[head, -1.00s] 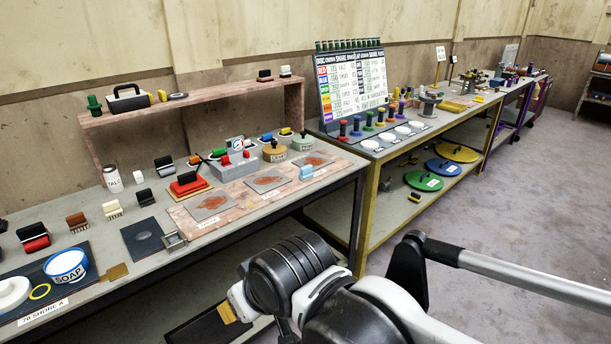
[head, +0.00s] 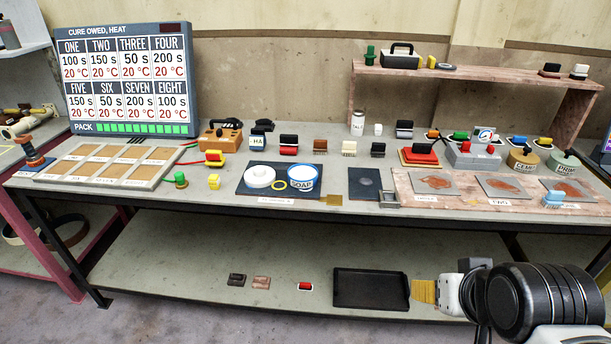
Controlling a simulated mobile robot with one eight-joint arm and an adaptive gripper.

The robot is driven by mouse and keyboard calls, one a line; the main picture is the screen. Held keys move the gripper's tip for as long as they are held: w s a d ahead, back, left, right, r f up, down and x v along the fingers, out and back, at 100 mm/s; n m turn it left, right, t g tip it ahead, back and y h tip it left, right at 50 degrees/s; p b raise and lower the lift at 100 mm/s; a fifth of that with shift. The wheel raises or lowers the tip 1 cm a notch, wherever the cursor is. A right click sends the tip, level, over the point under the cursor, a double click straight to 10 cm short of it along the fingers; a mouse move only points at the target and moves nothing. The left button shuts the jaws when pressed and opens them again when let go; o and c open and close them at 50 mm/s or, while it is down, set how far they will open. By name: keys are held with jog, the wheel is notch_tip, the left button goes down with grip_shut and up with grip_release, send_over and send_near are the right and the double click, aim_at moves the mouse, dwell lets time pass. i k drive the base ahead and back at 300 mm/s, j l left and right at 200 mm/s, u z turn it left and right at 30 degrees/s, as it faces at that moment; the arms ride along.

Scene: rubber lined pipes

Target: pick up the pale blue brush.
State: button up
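The pale blue brush (head: 553,198) is a small block near the front right of the bench. It lies at the front edge of the pinkish board (head: 462,204), below the rightmost grey plate with an orange-brown patch. My arm is at the lower right, in front of the bench and well apart from the brush. The end of my arm shows as a white part with a dark cable and a tan, ribbed piece beside it.
Several small brushes (head: 349,147) stand mid-bench. A dark mat (head: 245,188) holds a white ring and a soap bowl (head: 302,177). Tins (head: 522,159) stand behind the pinkish board, beneath a raised shelf (head: 480,75). A black tray (head: 370,288) lies on the lower shelf.

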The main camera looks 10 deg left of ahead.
aim_at(552, 199)
jog(key=i+l, duration=0.15)
jog(key=l, duration=0.2)
jog(key=i+l, duration=0.15)
jog(key=l, duration=0.25)
jog(key=i+l, duration=0.1)
jog(key=l, duration=0.25)
jog(key=i+l, duration=0.15)
jog(key=l, duration=0.2)
jog(key=i+l, duration=0.15)
jog(key=l, duration=0.25)
jog(key=i+l, duration=0.15)
jog(key=l, duration=0.2)
jog(key=i+l, duration=0.1)
jog(key=l, duration=0.3)
